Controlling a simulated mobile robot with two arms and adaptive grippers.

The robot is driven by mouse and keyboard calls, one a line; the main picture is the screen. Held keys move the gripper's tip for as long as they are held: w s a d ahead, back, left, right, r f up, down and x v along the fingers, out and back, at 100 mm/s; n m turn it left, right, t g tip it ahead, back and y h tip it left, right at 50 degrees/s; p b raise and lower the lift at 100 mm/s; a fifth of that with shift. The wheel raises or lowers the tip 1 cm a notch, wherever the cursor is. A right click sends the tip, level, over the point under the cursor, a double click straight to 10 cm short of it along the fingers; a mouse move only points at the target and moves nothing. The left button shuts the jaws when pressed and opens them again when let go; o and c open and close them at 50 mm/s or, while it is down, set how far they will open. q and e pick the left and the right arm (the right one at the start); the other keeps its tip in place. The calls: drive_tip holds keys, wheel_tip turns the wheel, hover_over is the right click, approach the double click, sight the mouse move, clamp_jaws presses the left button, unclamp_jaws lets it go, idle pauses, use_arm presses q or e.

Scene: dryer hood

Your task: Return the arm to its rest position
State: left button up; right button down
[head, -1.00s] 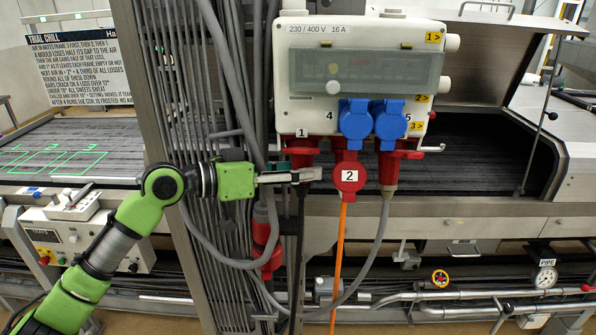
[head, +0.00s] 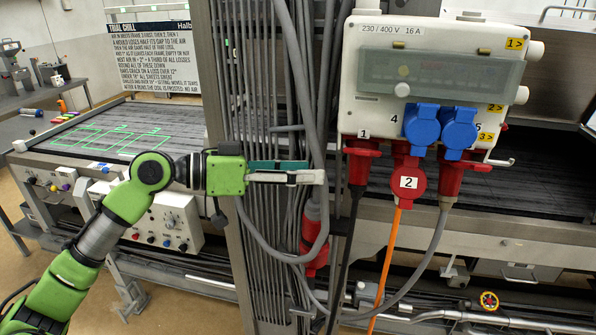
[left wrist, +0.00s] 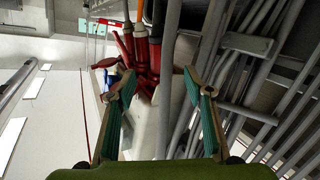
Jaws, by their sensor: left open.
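My left arm reaches in from the left in the head view, its green forearm bent at a dark elbow joint. My left gripper (head: 318,174) is open and empty, in front of the grey cable column (head: 262,120) and left of the power box. In the left wrist view its two teal-padded fingers (left wrist: 152,78) stand wide apart with nothing held between them. The white power box (head: 435,75) carries red sockets and plugs and two blue covers (head: 421,125). The red plug at socket 1 (head: 360,160) is apart from the fingertips. My right gripper is not in view.
Grey cables (head: 300,250) hang in a loop just below the gripper, with a red connector (head: 313,240) on them. An orange cable (head: 385,265) hangs under socket 2. A conveyor bed (head: 110,140) lies behind at left. Open floor shows at lower left.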

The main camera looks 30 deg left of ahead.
use_arm(q)
drive_tip(key=shift+s+a, duration=0.25)
drive_tip(key=shift+s, duration=0.05)
idle(0.4)
